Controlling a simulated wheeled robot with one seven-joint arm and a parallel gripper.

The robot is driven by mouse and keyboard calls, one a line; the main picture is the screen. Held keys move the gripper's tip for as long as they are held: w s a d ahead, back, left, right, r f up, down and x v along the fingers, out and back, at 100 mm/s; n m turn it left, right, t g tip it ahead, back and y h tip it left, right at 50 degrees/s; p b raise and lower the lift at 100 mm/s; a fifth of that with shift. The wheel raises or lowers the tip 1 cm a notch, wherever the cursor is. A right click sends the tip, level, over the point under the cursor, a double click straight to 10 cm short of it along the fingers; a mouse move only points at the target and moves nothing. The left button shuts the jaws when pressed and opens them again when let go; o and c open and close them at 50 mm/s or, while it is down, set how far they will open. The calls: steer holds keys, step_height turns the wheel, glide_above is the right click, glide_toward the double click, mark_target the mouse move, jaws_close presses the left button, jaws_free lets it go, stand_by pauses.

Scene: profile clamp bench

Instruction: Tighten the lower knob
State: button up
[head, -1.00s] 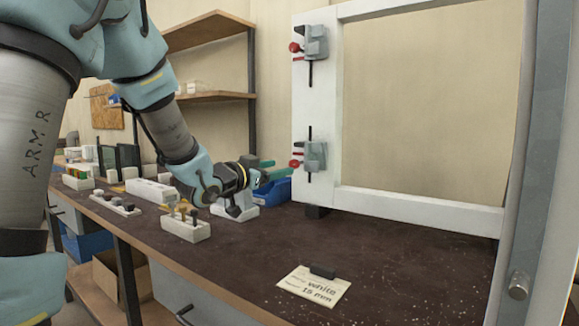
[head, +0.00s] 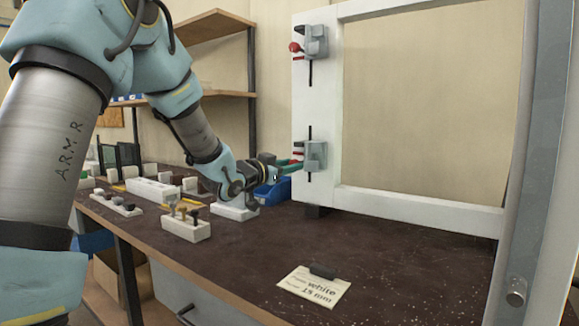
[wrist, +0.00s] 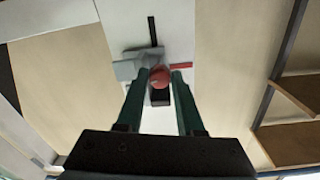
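The lower clamp (head: 315,156) is grey and sits on the left post of the white frame (head: 302,100). Its round red knob (wrist: 160,74) faces the wrist camera, with a red bar (wrist: 181,65) beside it. In the head view the knob is mostly hidden by my fingers. My gripper (head: 296,163) has green fingers reaching the clamp. In the wrist view my gripper (wrist: 160,74) has its fingertips on either side of the knob, apart, with narrow gaps appearing to show; contact is hard to judge. The upper clamp (head: 316,42) has its own red knob (head: 294,47).
A blue bin (head: 272,192) and white holder blocks (head: 186,227) stand on the dark bench beneath my arm. A card (head: 313,287) reading white, 15 mm lies at the front.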

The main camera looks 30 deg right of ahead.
jaws_close()
steer(key=shift+f+m+b, duration=0.15)
steer(key=shift+m+b, duration=0.15)
steer(key=shift+b, duration=0.25)
steer(key=shift+m+b, duration=3.4)
steer(key=shift+b, duration=0.45)
steer(key=shift+r, duration=0.2)
steer(key=shift+o, duration=2.4)
jaws_free()
